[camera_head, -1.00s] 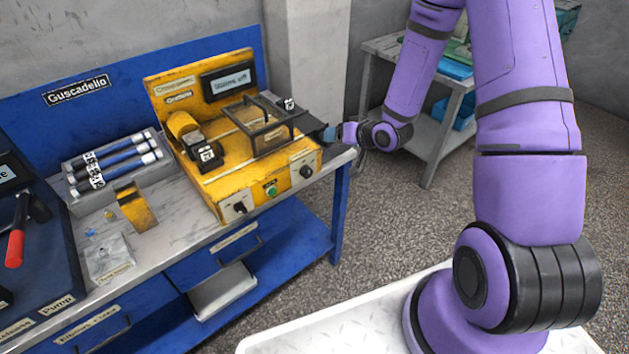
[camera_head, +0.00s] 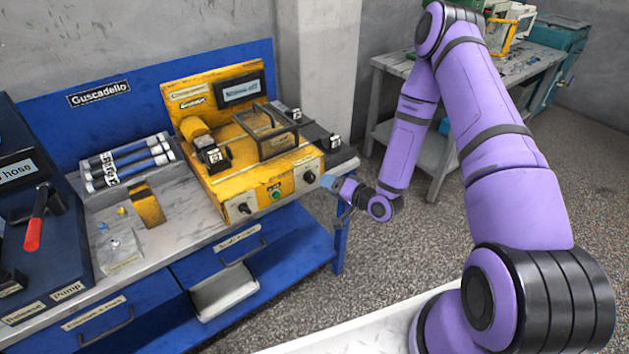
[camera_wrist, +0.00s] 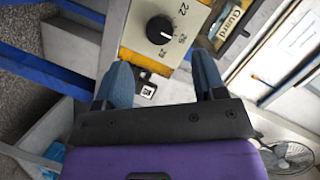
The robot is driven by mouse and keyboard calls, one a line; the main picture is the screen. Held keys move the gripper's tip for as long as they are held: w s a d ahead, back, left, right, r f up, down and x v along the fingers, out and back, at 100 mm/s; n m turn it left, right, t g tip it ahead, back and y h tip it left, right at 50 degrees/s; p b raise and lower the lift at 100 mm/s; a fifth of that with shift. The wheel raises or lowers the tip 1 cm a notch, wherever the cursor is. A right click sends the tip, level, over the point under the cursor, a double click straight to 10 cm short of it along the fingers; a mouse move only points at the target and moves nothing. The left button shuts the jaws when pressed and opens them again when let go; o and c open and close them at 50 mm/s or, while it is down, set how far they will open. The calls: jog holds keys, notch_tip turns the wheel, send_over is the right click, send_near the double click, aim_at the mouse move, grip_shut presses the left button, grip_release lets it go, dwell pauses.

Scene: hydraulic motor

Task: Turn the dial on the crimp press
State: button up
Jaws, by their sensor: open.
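The crimp press is a yellow machine (camera_head: 230,172) on the workbench, with a small screen and a front panel of controls. Its black dial (camera_head: 309,176) is at the right end of the front panel. In the wrist view the dial (camera_wrist: 159,30) sits at the top centre, with numbers such as 22, 26 and 29 around it. My gripper (camera_head: 328,181) is just right of the dial in the head view. In the wrist view its two blue fingers (camera_wrist: 162,75) are spread apart with nothing between them, pointing towards the panel below the dial, apart from it.
A green button (camera_head: 276,194) and another black knob (camera_head: 244,208) share the front panel. A grey rack of hoses (camera_head: 125,165) stands left of the press, near a yellow block (camera_head: 147,204). A second table (camera_head: 500,70) stands behind my arm.

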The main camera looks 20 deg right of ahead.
aim_at(312, 179)
jog(key=x, duration=0.7)
jog(key=c, duration=0.9)
